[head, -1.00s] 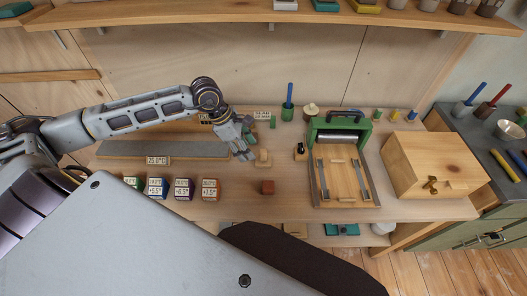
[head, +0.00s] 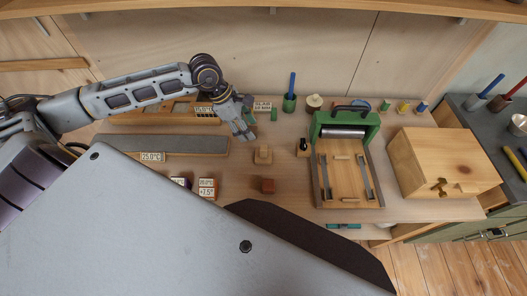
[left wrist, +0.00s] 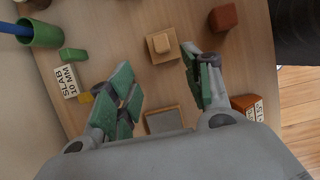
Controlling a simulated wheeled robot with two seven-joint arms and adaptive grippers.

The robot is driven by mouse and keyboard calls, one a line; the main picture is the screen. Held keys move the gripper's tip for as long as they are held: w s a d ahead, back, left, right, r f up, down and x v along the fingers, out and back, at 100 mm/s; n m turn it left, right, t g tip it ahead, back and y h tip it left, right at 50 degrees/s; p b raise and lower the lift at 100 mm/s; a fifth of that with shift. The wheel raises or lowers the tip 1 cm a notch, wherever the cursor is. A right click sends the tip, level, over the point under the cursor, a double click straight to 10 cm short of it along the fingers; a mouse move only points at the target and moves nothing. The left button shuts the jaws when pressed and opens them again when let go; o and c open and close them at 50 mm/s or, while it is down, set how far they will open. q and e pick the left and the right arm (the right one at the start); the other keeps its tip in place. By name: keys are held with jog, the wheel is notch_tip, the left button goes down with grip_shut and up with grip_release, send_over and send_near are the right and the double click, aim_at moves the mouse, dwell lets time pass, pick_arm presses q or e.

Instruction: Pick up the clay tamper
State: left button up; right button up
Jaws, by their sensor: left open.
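The clay tamper, which I take to be the small pale wooden block with a raised knob (head: 263,155), stands upright on the bench. It also shows in the left wrist view (left wrist: 162,46), beyond the fingers. My left gripper (head: 246,131) is open and empty, just up and left of the tamper in the head view. In the left wrist view the green-padded fingers (left wrist: 163,78) are spread, with the tamper ahead of the gap between them, not touching. My right gripper is not in view.
A red-brown cube (head: 268,185) sits close to the tamper. A small dark-knobbed stamp (head: 303,147) and a green roller press (head: 343,125) stand to the right. A green cup (head: 290,103) is behind. A grey slab (head: 190,145) lies left. A wooden box (head: 440,165) is far right.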

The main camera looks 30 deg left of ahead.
pick_arm(q)
jog(key=shift+s, duration=0.1)
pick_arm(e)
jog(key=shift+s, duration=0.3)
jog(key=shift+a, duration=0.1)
pick_arm(q)
send_over(258, 155)
jog(key=shift+a+f+p, duration=0.2)
jog(key=shift+f+p, duration=0.2)
jog(key=shift+f, duration=3.5)
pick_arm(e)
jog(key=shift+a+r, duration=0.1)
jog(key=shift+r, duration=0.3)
pick_arm(q)
jog(key=shift+d+f, duration=0.1)
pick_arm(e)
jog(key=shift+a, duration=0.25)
